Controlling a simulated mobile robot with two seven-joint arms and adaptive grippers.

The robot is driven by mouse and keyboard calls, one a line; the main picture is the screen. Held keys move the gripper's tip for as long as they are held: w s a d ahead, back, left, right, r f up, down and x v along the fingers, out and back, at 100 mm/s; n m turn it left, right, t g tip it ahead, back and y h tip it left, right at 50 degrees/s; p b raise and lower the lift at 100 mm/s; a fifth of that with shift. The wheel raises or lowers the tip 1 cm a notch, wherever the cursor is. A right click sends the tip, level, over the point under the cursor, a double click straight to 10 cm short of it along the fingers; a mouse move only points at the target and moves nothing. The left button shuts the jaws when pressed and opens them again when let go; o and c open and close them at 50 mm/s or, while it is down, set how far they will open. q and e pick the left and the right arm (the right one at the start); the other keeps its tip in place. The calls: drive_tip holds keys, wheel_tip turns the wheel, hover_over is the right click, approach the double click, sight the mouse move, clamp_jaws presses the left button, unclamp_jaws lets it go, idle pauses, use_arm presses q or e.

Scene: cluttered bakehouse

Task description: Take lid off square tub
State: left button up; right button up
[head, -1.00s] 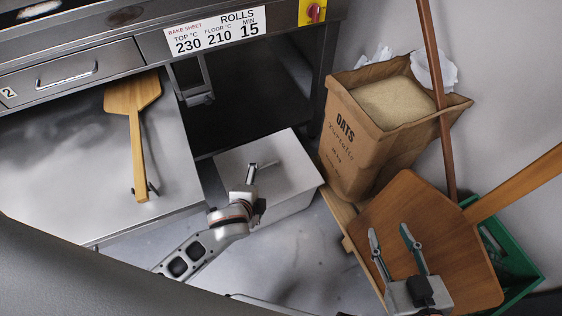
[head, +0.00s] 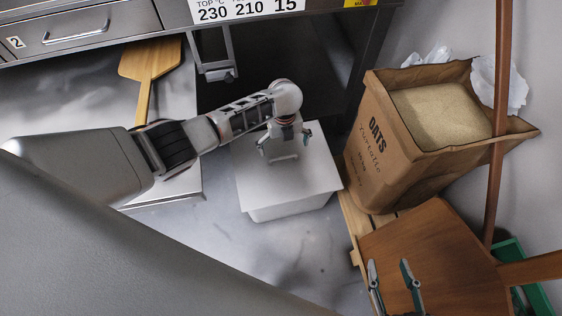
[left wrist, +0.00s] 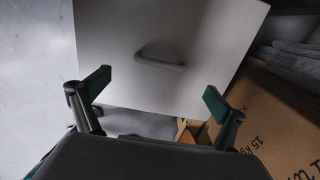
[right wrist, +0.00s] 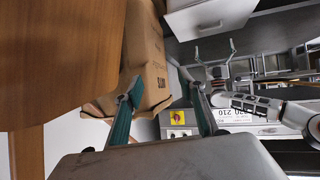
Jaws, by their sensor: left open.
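The square tub (head: 290,208) is white and stands on the floor with its pale flat lid (head: 312,175) on top. The lid's bar handle (left wrist: 160,63) shows clearly in the left wrist view. My left gripper (head: 285,140) is over the lid, open, with the handle ahead of and between its fingers in the left wrist view, not gripped. My right gripper (head: 390,276) is open and empty in front of the wooden board, away from the tub. The tub also shows at the top of the right wrist view (right wrist: 212,14).
A paper oats sack (head: 385,165) stands just right of the tub on a wooden pallet (head: 352,218). The steel oven (head: 90,25) overhangs behind. Floor in front of the tub is clear.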

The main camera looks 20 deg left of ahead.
sight(284, 157)
use_arm(q)
wheel_tip(284, 157, down, 3)
drive_tip(key=shift+s+r+b, duration=0.1)
drive_tip(key=shift+r+b, duration=0.1)
drive_tip(key=shift+b, duration=0.35)
drive_tip(key=shift+f, duration=0.5)
wheel_tip(284, 157, down, 5)
drive_tip(key=b, duration=0.3)
drive_tip(key=shift+a+r, duration=0.1)
drive_tip(key=shift+a, duration=0.05)
drive_tip(key=shift+w+r, duration=0.35)
drive_tip(key=c, duration=1.4)
use_arm(e)
drive_tip(key=a+r, duration=0.1)
drive_tip(key=w+a+r+m+y, duration=0.1)
drive_tip(key=a, duration=0.1)
drive_tip(key=shift+w+t, duration=0.2)
drive_tip(key=shift+t, duration=0.2)
